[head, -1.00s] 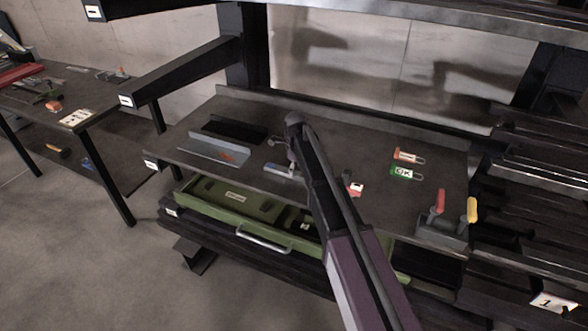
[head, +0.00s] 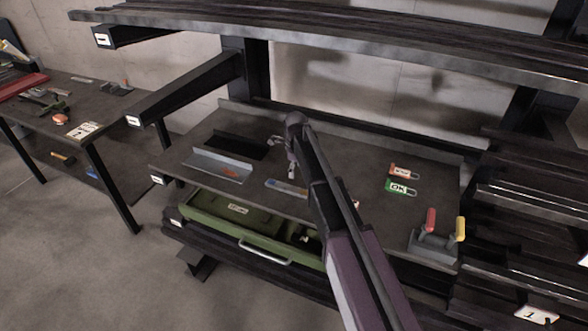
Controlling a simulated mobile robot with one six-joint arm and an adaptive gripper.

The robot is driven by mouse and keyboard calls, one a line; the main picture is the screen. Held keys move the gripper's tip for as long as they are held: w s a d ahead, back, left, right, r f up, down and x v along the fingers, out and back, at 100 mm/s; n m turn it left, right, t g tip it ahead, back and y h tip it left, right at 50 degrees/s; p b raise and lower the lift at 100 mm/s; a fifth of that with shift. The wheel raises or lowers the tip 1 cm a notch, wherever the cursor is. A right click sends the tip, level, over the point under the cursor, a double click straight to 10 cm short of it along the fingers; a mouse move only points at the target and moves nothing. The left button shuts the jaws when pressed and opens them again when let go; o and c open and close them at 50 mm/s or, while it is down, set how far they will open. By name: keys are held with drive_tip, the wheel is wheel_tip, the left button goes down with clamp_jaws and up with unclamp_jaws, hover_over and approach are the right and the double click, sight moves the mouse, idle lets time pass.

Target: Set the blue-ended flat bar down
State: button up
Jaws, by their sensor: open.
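The flat bar (head: 287,187) lies on the dark bench top, near its front edge, with a blue part showing. My gripper (head: 291,174) is open just behind and above the bar in the picture. It looks apart from the bar, but the fingers are small and dark, so the exact gap is hard to tell. My arm crosses the bench from the lower right and hides part of the top right of the bar.
A grey channel tray (head: 218,166) holding a red item sits at left on the bench. A green drawer (head: 215,210) stands open below. Tags, including a green OK tag (head: 398,187), and a block with red and yellow handles (head: 432,243) are at right.

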drive_tip(key=shift+r+p, duration=1.05)
drive_tip(key=shift+r, duration=0.3)
drive_tip(key=shift+s, duration=0.1)
drive_tip(key=s+d+n, duration=2.2)
drive_tip(key=s, duration=0.4)
drive_tip(key=shift+d, duration=0.2)
